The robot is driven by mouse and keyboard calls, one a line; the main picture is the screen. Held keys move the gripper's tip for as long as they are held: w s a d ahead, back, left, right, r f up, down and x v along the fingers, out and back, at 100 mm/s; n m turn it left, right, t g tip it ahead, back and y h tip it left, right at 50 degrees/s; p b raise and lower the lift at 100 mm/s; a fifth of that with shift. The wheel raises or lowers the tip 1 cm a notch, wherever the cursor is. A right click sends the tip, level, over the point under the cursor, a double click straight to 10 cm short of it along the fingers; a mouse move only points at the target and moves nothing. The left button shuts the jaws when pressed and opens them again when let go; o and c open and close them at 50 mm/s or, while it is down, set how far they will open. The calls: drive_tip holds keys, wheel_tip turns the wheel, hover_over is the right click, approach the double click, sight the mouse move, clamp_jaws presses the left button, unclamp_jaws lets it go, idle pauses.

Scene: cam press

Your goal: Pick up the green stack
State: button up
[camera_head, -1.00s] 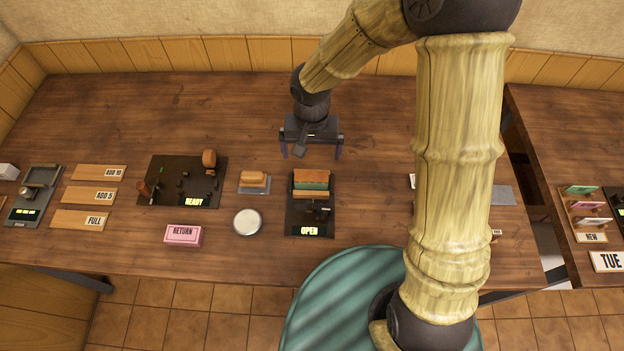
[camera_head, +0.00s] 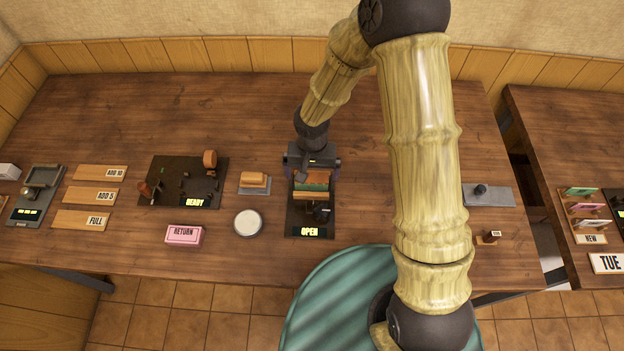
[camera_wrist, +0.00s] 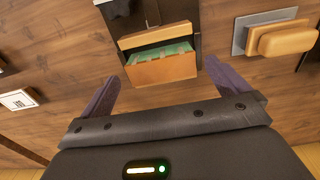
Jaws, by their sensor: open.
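The green stack (camera_head: 317,180) sits between light wooden plates in the black press, whose sign reads OPEN (camera_head: 309,231). In the wrist view the green stack (camera_wrist: 160,53) shows as a thin green strip between a wooden bar and a wooden front plate (camera_wrist: 162,70). My gripper (camera_head: 311,172) is over the back end of the press. In the wrist view my gripper (camera_wrist: 163,88) is open and empty, with its two purple fingers apart, one towards each side of the wooden front plate. The lower part of the stack is hidden.
Left of the press are an orange-brown block on a grey plate (camera_head: 254,190), a round white dish (camera_head: 248,222), a pink RETURN box (camera_head: 184,235) and a dark READY board (camera_head: 160,195). A grey plate with a black knob (camera_head: 500,197) lies to the right. The table behind is clear.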

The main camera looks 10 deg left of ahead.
sight(312, 182)
drive_tip(key=shift+f, duration=1.4)
drive_tip(key=shift+s, duration=0.1)
drive_tip(key=c, duration=0.9)
